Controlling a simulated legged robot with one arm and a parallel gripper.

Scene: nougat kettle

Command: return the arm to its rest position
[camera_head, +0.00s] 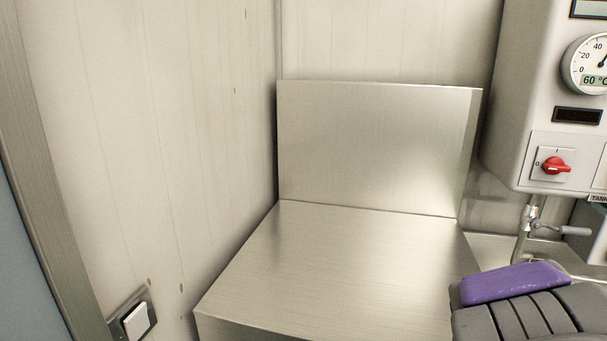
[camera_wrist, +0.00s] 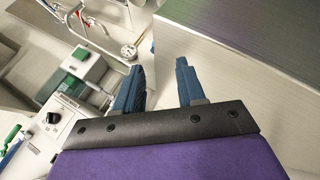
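My gripper (camera_wrist: 160,68) shows in the wrist view as two blue fingers standing apart with nothing between them. A dark plate and a purple cover of my wrist lie below the fingers. In the head view, a purple and dark grey part of my arm shows at the lower right edge. The fingers are not visible in the head view. The rest of the arm is out of view.
A bare steel counter (camera_head: 338,267) with an upright back panel (camera_head: 375,148) stands by pale walls. At right hangs a control box (camera_head: 534,98) with a gauge and red switch (camera_head: 556,165). Pipework with a lever (camera_head: 561,229) sits below. A wall switch (camera_head: 135,320) is lower left.

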